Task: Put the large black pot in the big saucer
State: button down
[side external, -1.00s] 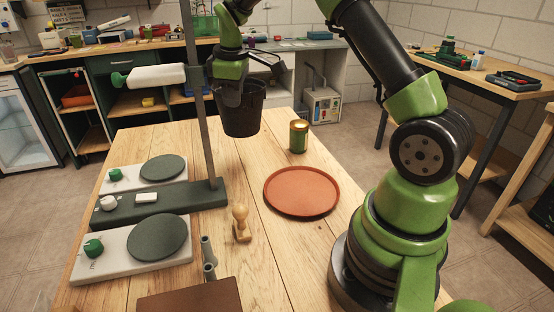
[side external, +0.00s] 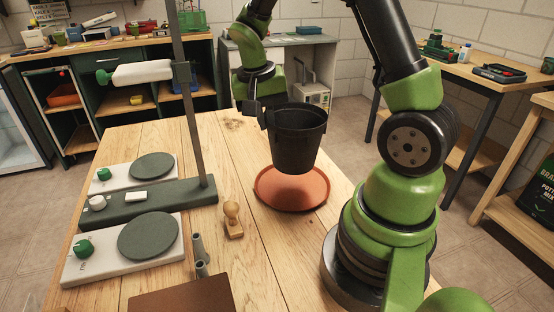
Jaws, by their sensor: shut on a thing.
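The large black pot (side external: 297,142) hangs upright in the air, above the back part of the big saucer in this view. My gripper (side external: 268,112) is shut on the pot at its left side, near the rim; the fingertips are partly hidden by the pot. The big saucer (side external: 272,200) is a round terracotta-coloured dish lying flat on the wooden table. The pot hides its far rim, and there looks to be a gap between the pot's base and the saucer.
A stand with an upright post (side external: 190,110) and two round dark plates fills the table's left side. A wooden stamp-like tool (side external: 232,220) stands left of the saucer. Small grey cylinders (side external: 199,255) and a brown board (side external: 185,297) lie at the front.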

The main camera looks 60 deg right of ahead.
notch_tip(320, 180, down, 7)
jog(key=shift+r, duration=0.2)
dwell(0.3)
jog(key=c, duration=1.3)
grip_release()
jog(key=shift+f, duration=0.1)
notch_tip(320, 180, up, 11)
jog(key=w+a, duration=0.1)
jog(key=a, duration=0.1)
jog(key=shift+s+a+r+n+t+y, duration=0.65)
jog(key=shift+s+a+r+n+t, duration=0.65)
jog(key=shift+s+a+r, duration=0.65)
jog(key=shift+s+a+r+n+t+y, duration=0.7)
jog(key=shift+s+a+r+n+t, duration=0.65)
jog(key=shift+s+a, duration=0.9)
jog(key=shift+s+a+r+n+t+y, duration=0.65)
jog(key=shift+s+a+r+n+t, duration=0.6)
jog(key=shift+s+a+r, duration=0.9)
